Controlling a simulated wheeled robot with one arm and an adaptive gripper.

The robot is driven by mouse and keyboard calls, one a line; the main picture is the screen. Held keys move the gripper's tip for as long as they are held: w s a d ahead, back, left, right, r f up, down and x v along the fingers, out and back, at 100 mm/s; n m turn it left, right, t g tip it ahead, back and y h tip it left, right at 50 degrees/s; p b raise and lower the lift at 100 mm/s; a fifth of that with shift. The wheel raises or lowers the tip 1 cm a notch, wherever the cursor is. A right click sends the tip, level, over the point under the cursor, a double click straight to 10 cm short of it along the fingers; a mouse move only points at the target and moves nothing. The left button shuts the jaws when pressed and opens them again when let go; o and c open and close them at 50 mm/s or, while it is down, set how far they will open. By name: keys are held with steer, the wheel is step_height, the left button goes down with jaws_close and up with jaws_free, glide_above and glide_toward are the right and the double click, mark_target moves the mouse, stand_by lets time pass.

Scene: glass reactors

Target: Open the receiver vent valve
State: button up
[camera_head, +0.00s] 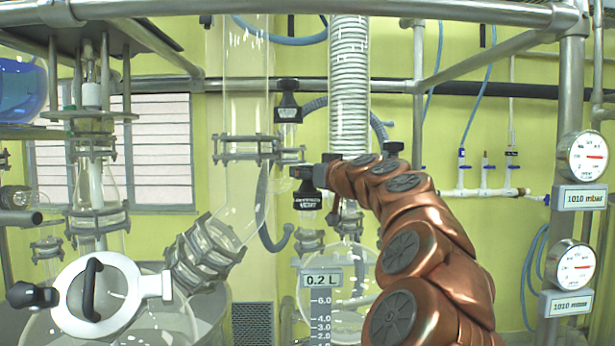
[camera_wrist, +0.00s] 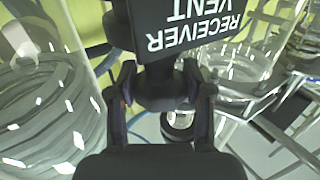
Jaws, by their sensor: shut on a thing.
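The receiver vent valve shows in the wrist view as a black sign (camera_wrist: 190,25) reading "RECEIVER VENT", upside down, with a dark round valve handle (camera_wrist: 163,92) below it. My gripper (camera_wrist: 162,100) has one finger on each side of this handle and is shut on it. In the head view the valve's black label (camera_head: 308,200) hangs in the middle, just below my gripper (camera_head: 318,174). My copper-coloured arm reaches to it from the lower right and hides part of what lies behind. How far the handle is turned cannot be told.
A wide glass tube (camera_head: 240,90) stands left of the valve, and a coiled condenser (camera_head: 349,85) rises behind it. A graduated receiver (camera_head: 320,305) marked 0.2 L is below. Two pressure gauges (camera_head: 587,157) (camera_head: 575,267) read 1010 mbar at the right. Metal rails frame the setup.

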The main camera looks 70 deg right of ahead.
stand_by(0.4)
steer(key=o, duration=1.2)
steer(key=shift+w, duration=0.1)
steer(key=shift+s, duration=0.2)
steer(key=shift+v, duration=3.9)
steer(key=shift+w+a, duration=0.1)
steer(key=shift+w, duration=0.05)
steer(key=shift+c, duration=0.3)
